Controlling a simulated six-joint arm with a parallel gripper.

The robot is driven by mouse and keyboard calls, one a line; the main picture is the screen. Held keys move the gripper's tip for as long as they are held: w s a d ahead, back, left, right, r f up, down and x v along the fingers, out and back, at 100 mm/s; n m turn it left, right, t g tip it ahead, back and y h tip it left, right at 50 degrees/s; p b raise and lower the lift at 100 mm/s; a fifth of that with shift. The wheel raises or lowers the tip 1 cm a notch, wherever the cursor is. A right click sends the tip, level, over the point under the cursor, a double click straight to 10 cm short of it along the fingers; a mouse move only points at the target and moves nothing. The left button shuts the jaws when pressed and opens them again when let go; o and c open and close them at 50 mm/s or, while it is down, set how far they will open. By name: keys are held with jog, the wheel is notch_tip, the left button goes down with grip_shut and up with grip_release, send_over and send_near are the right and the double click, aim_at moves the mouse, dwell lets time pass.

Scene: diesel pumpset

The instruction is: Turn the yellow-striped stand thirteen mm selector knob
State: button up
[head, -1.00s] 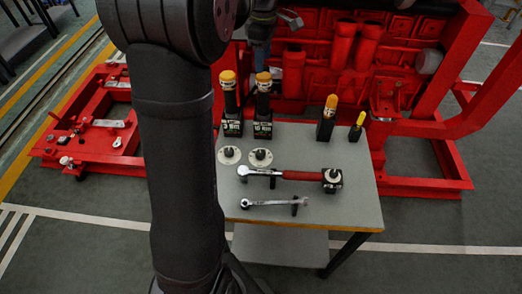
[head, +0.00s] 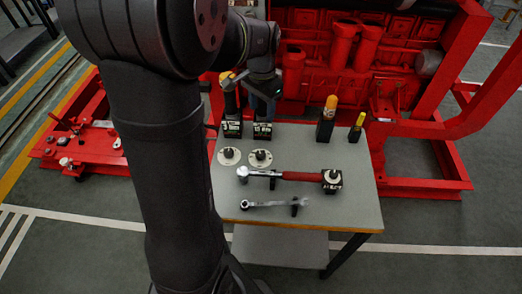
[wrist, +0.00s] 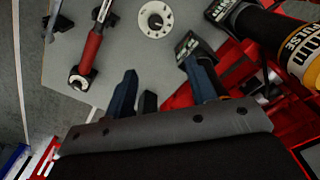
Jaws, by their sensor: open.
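Two dark uprights with labelled bases stand at the back left of the table. The left upright (head: 231,104) shows part of its yellow top; a yellow-banded tool marked "PULSE" (wrist: 298,45) shows at right in the wrist view. The right upright (head: 263,115) has its top hidden by my gripper (head: 263,88). A labelled base (wrist: 190,46) lies close beyond the fingers in the wrist view. My gripper (wrist: 160,67) is open there; contact cannot be told. Two white dials with dark knobs, left (head: 229,155) and right (head: 260,157), lie in front. I cannot read thirteen mm.
A red-handled wrench (head: 295,176) ends at a dark block with a white dial (head: 332,178). A spanner (head: 270,204) lies in front. Two yellow-topped uprights (head: 328,118) (head: 356,128) stand at right. The red pumpset (head: 340,55) is close behind the table (head: 350,215).

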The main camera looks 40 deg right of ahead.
aim_at(261, 153)
jog(key=f+m, duration=0.1)
jog(key=f, duration=0.5)
jog(key=f+m, duration=0.1)
jog(key=f, duration=0.5)
jog(key=a+f, duration=0.1)
jog(key=f, duration=0.5)
jog(key=shift+s+f+m, duration=0.25)
jog(key=shift+s+m, duration=0.15)
jog(key=c, duration=1)
